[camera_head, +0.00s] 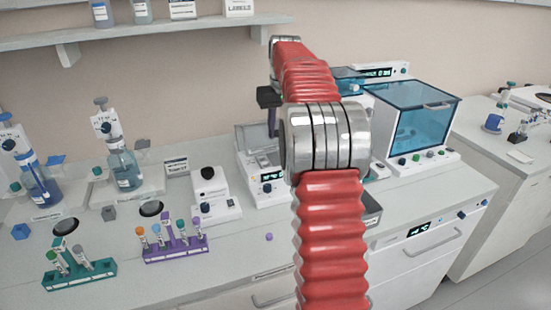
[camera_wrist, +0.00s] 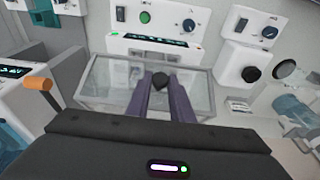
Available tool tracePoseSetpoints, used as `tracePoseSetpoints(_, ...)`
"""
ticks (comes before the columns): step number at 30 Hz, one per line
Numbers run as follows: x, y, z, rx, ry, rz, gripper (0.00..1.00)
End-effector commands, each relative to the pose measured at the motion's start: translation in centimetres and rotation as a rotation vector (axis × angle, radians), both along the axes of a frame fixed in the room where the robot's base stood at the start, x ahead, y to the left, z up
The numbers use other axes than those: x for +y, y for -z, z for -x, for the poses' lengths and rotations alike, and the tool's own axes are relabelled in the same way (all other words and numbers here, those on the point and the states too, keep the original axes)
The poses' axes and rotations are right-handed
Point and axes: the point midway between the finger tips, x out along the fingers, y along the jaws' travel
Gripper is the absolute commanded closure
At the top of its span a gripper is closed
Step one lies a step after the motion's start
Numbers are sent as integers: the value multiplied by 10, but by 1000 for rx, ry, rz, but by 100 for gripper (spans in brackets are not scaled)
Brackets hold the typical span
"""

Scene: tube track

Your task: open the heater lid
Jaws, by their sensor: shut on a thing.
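The heater (camera_head: 268,176) is a white unit with a lit green display on the bench, partly hidden behind my arm in the head view. Its clear, grey-framed lid (camera_head: 248,135) shows on top of it. In the wrist view the lid (camera_wrist: 104,82) lies beyond my gripper, with the heater's front panel (camera_wrist: 120,42) above it in the picture. My gripper (camera_wrist: 163,84) has its two purple-grey fingers shut on the lid's dark knob (camera_wrist: 161,77). In the head view the fingers are mostly hidden by my arm.
A white device with a black knob (camera_head: 208,190) stands left of the heater. A blue-lidded unit (camera_head: 415,115) stands to the right. Tube racks, purple (camera_head: 177,248) and teal (camera_head: 80,275), sit at the front left. A shelf (camera_head: 140,33) runs above.

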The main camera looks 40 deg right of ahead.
Motion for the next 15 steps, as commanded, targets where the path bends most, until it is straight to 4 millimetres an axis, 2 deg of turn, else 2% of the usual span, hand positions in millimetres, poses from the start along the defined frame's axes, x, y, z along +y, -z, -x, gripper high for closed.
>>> tracePoseSetpoints(15, -6, -22, -21, -1, 0, 0, 92)
